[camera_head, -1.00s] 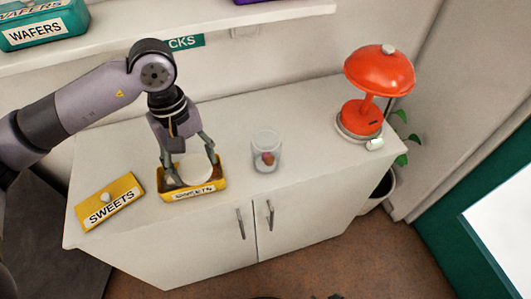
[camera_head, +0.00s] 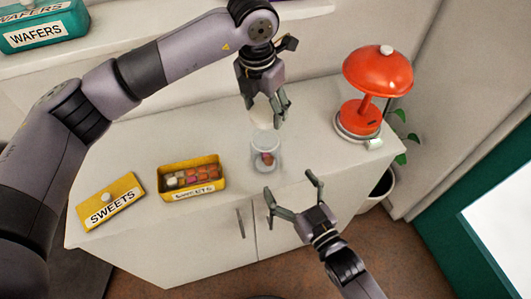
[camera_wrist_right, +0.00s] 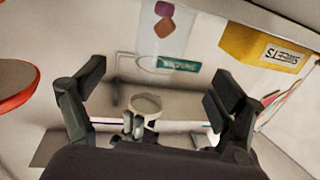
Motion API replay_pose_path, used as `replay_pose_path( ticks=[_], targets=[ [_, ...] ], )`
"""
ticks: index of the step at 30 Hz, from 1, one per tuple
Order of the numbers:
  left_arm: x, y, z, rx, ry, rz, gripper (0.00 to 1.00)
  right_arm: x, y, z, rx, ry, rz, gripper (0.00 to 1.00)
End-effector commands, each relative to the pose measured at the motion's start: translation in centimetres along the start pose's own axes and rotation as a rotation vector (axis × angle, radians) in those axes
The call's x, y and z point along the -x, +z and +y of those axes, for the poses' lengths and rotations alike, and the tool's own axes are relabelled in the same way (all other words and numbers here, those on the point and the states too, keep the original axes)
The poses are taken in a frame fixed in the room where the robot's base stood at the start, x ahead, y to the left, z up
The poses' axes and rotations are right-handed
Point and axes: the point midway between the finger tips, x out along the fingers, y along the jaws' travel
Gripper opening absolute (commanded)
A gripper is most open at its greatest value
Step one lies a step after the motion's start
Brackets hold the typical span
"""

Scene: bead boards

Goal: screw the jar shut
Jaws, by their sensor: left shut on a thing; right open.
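The clear glass jar (camera_head: 265,153) stands open on the white cabinet, with a reddish sweet inside near its bottom. It also shows upside down at the top of the right wrist view (camera_wrist_right: 152,35). My left gripper (camera_head: 268,112) is shut on a white lid (camera_head: 261,110). It holds the lid just above the jar's mouth, and the fingers partly hide it. I cannot tell whether the lid touches the rim. My right gripper (camera_head: 293,192) is open and empty, in front of and a little right of the jar. Its fingers frame the right wrist view (camera_wrist_right: 160,100).
A yellow box (camera_head: 207,188) of several sweets stands open left of the jar. Its SWEETS lid (camera_head: 112,203) lies farther left. A red lamp (camera_head: 378,72) stands at the cabinet's right end. A shelf with a teal WAFERS box (camera_head: 42,32) runs behind.

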Motion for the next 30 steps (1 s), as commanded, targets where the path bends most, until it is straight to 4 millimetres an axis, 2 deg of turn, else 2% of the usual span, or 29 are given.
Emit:
replay_pose_path(
  ticks=[14, 17, 30],
  targets=[
    [0.0, 0.1, 0.0, 0.019, 0.003, 0.001, 0.51, -0.6, -0.5, -0.1, 0.0, -0.004, 0.013, 0.89],
    [0.0, 0.1, 0.0, 0.019, 0.003, 0.001, 0.51, -1.7, -0.5, -0.1, -0.001, -0.003, 0.014, 0.89],
    [0.0, 0.1, 0.0, 0.018, 0.003, 0.001, 0.51, -9.7, -0.6, -0.2, 0.0, -0.003, 0.014, 0.89]
  ],
)
